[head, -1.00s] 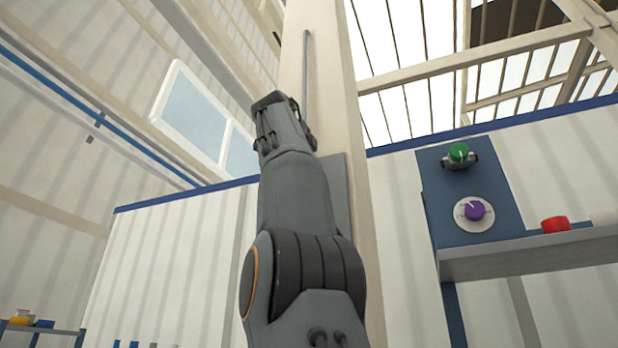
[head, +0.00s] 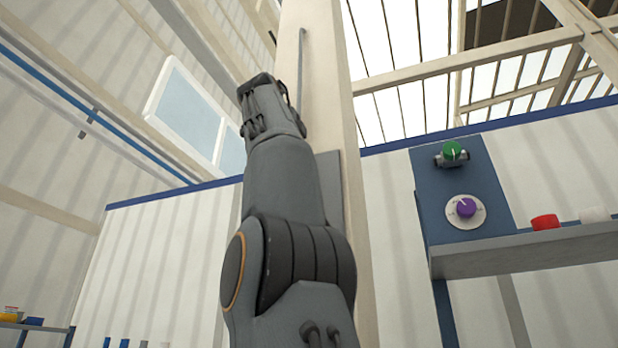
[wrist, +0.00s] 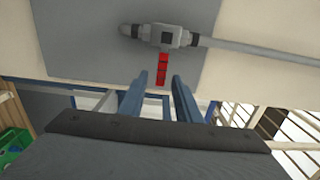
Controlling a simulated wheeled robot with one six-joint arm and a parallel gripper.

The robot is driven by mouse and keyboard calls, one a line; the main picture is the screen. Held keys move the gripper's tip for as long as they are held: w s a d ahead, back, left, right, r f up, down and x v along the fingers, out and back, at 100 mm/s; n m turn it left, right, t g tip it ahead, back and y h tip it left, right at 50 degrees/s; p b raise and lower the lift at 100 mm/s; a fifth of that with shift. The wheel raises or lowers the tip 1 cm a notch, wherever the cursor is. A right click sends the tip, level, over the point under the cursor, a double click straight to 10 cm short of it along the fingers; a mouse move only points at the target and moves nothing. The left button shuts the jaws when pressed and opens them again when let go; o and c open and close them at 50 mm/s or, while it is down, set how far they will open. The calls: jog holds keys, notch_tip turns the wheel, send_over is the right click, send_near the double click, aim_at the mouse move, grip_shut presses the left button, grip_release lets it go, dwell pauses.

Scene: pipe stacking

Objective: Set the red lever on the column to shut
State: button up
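The red lever (wrist: 162,70) shows in the wrist view as a short ribbed handle on a grey valve body (wrist: 170,37). It points from the valve towards my gripper. The valve sits on a grey plate on the beige column (head: 333,110). My gripper (wrist: 160,77) has two blue-grey fingers, one on each side of the lever's free end, with gaps visible on both sides. It is open. In the head view my own arm hides the lever and the valve.
A grey pipe (head: 301,75) runs along the column from the valve. On the right, a blue panel (head: 432,200) carries a green knob (head: 452,150) and a purple dial (head: 466,207). A grey shelf (head: 530,253) juts out below, with a red object (head: 545,222) on it.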

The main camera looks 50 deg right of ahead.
jog(key=shift+b+v, duration=0.35)
jog(key=shift+v, duration=1.65)
